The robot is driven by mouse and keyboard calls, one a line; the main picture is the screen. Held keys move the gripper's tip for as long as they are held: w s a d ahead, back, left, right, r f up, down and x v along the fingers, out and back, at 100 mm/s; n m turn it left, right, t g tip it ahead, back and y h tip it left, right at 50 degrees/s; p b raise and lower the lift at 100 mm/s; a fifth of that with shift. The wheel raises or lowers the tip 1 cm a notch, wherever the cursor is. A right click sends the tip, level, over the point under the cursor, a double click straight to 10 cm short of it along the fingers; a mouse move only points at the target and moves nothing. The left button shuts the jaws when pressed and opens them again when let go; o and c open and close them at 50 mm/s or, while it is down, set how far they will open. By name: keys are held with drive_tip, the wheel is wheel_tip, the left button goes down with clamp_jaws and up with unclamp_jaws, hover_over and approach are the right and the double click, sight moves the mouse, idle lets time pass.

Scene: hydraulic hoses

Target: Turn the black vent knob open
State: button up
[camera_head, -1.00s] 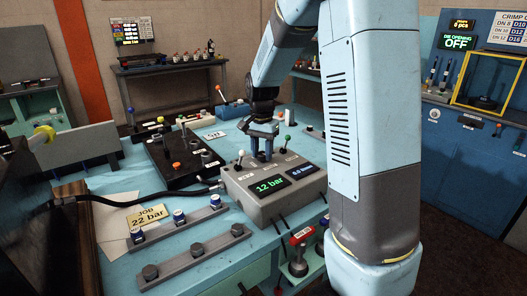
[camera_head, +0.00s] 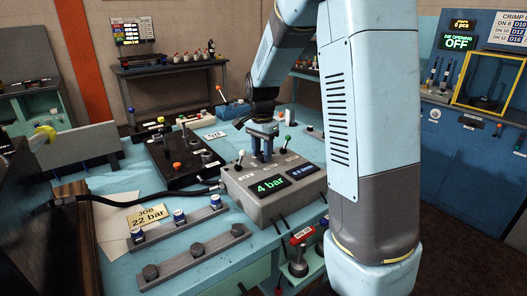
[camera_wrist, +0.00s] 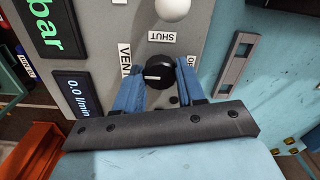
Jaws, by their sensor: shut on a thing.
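The black vent knob (camera_wrist: 158,74) sits on the grey control box between the two blue fingers of my gripper (camera_wrist: 158,80) in the wrist view. A VENT label is beside it and a SHUT label near a white ball. The knob carries a white pointer mark. My gripper (camera_head: 262,152) is shut on the knob, pointing down onto the box in the head view, where the fingers hide the knob. The control box (camera_head: 262,207) has a green display (camera_head: 271,186) reading 4 bar and a blue display (camera_wrist: 82,94) reading 0.0 l/min.
A white-knobbed lever (camera_head: 241,155) and a green-knobbed lever (camera_head: 287,140) stand close to the gripper on the box. A black hose (camera_head: 150,196) runs into the box's left side. A JOB 22 bar card (camera_head: 148,216) lies on the bench at left.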

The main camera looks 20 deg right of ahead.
sight(262, 154)
drive_tip(key=o, duration=1.1)
drive_tip(key=shift+w+a, duration=0.1)
drive_tip(key=shift+c, duration=0.2)
drive_tip(key=shift+r, duration=0.1)
wheel_tip(262, 154, up, 14)
drive_tip(key=shift+f, duration=0.25)
drive_tip(key=s+r+n+t, duration=0.1)
drive_tip(key=s+n+t, duration=0.4)
drive_tip(key=s, duration=2.3)
drive_tip(key=n, duration=0.6)
drive_tip(key=shift+d+n+t, duration=0.3)
drive_tip(key=shift+d, duration=0.1)
